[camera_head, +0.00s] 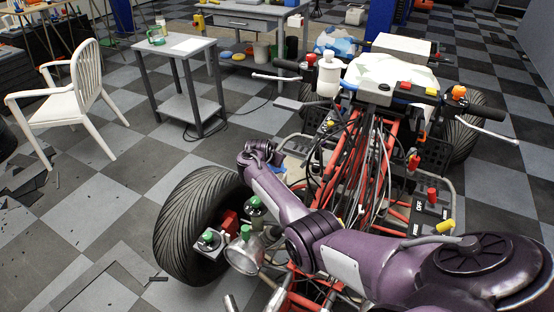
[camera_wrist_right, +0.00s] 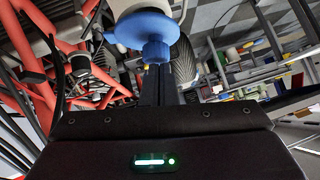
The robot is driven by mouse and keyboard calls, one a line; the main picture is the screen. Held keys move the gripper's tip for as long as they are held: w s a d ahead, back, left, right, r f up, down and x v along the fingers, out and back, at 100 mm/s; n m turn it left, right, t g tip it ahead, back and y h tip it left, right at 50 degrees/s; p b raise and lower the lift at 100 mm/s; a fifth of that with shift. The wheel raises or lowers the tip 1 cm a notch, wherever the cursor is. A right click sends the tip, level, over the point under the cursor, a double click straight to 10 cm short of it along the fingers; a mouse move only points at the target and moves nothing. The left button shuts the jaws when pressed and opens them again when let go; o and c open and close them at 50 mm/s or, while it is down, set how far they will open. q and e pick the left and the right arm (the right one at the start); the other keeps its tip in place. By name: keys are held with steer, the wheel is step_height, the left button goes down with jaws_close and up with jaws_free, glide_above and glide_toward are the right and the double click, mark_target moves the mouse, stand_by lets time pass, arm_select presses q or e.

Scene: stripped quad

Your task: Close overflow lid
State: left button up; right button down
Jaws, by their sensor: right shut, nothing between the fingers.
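In the right wrist view a round blue lid (camera_wrist_right: 144,28) with a smaller blue knob shows at the top centre. A white rounded body (camera_wrist_right: 128,6) shows beside it, cut off by the frame edge. I cannot tell whether the lid is fully seated. My right gripper (camera_wrist_right: 158,75) is shut and empty, its dark fingers pointing at the knob; whether they touch it is unclear. In the head view my purple right arm reaches across the quad (camera_head: 372,165), and its gripper is hidden. I cannot make out the blue lid there. My left gripper is not in view.
Red frame tubes (camera_wrist_right: 28,75) and cables crowd the left of the wrist view. In the head view a large tyre (camera_head: 190,210) stands left of my arm. A white bottle (camera_head: 329,77) stands near the handlebar. A grey side table (camera_head: 177,58) and white chair (camera_head: 75,95) stand left.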

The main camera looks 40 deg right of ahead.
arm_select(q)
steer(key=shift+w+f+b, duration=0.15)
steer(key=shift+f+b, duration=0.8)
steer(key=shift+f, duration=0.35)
arm_select(e)
steer(key=shift+w+a+f, duration=0.35)
steer(key=shift+w+f, duration=0.25)
steer(key=shift+w, duration=0.15)
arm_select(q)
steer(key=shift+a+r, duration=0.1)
arm_select(e)
steer(key=shift+r, duration=0.1)
steer(key=shift+r+p, duration=1.2)
steer(key=shift+r, duration=0.05)
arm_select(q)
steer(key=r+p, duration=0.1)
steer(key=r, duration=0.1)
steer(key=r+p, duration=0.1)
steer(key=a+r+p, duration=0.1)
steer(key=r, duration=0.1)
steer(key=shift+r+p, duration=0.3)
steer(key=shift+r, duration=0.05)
arm_select(e)
steer(key=w+r+v, duration=0.1)
steer(key=w+v, duration=0.1)
steer(key=v, duration=1)
steer(key=shift+r, duration=0.3)
steer(key=shift+w+d, duration=0.1)
steer(key=shift+d, duration=0.05)
